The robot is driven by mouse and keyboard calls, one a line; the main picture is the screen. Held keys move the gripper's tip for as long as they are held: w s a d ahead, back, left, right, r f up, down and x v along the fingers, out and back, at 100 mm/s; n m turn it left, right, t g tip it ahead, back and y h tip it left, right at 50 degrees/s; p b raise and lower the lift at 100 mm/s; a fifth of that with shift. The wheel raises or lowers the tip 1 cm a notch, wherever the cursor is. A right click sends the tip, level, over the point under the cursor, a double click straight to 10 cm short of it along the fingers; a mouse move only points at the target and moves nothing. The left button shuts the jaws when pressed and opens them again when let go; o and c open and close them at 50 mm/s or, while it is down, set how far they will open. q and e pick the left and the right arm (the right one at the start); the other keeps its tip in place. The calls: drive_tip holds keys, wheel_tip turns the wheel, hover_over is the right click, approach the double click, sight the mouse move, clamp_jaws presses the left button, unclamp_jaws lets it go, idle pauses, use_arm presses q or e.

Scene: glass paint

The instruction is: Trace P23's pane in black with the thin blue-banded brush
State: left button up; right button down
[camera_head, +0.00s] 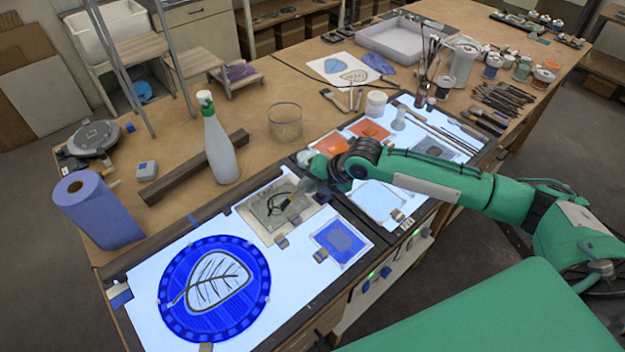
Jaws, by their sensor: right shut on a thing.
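A greyish pane (262,208) with a dark curved line lies on the lit panel (240,228), left of my right gripper. My right gripper (308,187) reaches in from the right, low over this pane's right edge. It is shut on what looks like a brush, mostly hidden by the gripper. Its band is not visible, and I cannot tell whether a tip touches the glass. My left gripper is not in view.
A round blue pane with a leaf drawing (214,288) lies front left, and a small blue pane (341,241) front right. A spray bottle (219,150), a glass jar (285,122) and a paper towel roll (97,208) stand behind. Brushes and jars crowd the back right.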

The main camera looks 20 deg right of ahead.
drive_tip(key=shift+s+a+f, duration=0.2)
drive_tip(key=shift+s+a, duration=0.35)
drive_tip(key=shift+w+a+r+p, duration=0.15)
drive_tip(key=shift+w+a+p, duration=0.3)
drive_tip(key=shift+w+a, duration=0.65)
drive_tip(key=shift+w+d+f+b, duration=0.15)
drive_tip(key=shift+w+d, duration=0.15)
drive_tip(key=shift+d, duration=0.45)
drive_tip(key=shift+w+d+f+b, duration=0.15)
drive_tip(key=shift+w+d, duration=0.15)
drive_tip(key=shift+d, duration=0.45)
drive_tip(key=d, duration=0.1)
drive_tip(key=w+d, duration=0.1)
drive_tip(key=d, duration=0.1)
drive_tip(key=shift+w+r+b, duration=0.25)
drive_tip(key=shift+r+b, duration=0.05)
drive_tip(key=shift+r, duration=0.1)
